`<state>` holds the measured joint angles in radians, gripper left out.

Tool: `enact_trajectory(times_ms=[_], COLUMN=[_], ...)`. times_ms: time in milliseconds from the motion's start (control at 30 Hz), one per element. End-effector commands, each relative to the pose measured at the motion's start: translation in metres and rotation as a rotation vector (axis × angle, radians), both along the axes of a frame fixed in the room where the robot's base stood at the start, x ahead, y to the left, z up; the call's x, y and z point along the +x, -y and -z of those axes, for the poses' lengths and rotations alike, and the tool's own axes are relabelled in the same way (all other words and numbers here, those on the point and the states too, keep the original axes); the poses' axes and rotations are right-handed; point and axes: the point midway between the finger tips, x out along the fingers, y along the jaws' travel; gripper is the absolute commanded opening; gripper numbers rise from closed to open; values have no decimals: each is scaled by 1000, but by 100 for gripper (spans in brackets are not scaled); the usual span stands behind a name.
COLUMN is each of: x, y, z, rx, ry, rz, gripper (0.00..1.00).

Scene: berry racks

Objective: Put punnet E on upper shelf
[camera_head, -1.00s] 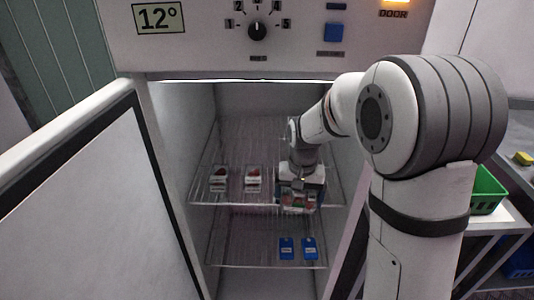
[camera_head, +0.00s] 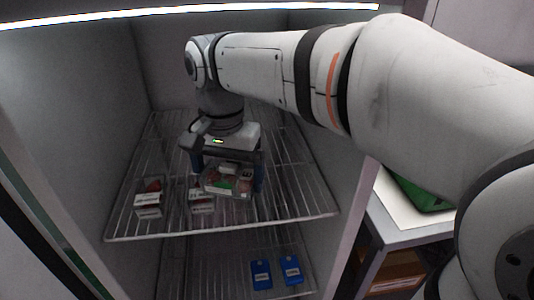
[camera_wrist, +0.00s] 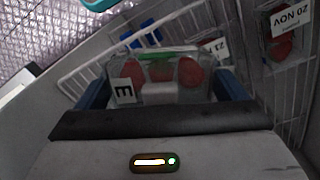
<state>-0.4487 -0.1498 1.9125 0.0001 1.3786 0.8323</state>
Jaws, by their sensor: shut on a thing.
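Punnet E (camera_wrist: 165,72) is a clear box of red berries with a green patch and a white label reading E. My gripper (camera_head: 228,182) is shut on it, with a blue finger on each side. In the head view punnet E (camera_head: 231,186) is inside the cabinet over the front middle of the upper wire shelf (camera_head: 290,205). It looks upright. I cannot tell whether its base touches the wires. Its left side partly overlaps a neighbouring punnet (camera_head: 200,207) in the picture; I cannot tell whether they touch.
Another punnet (camera_head: 149,205) stands further left on the upper shelf. Wrist view labels read 20 NOV (camera_wrist: 291,18) and, partly hidden, 21 N. Two blue packs (camera_head: 261,274) (camera_head: 290,269) lie on the lower shelf. The upper shelf's right side is free. Cabinet walls flank the arm.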

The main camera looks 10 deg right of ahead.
Motion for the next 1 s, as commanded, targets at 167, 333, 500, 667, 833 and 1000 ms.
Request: enact_trajectory(times_ms=[167, 333, 500, 667, 833, 1000], x=[20, 38, 55, 68, 67, 67], y=[43, 82, 120, 149, 148, 148], z=[1, 2, 2, 1, 20, 31], rx=[0, 0, 0, 0, 0, 0], ry=[0, 0, 0, 0, -1, 0], rz=[11, 13, 11, 9, 3, 4], gripper=[66, 66, 66, 66, 66, 66])
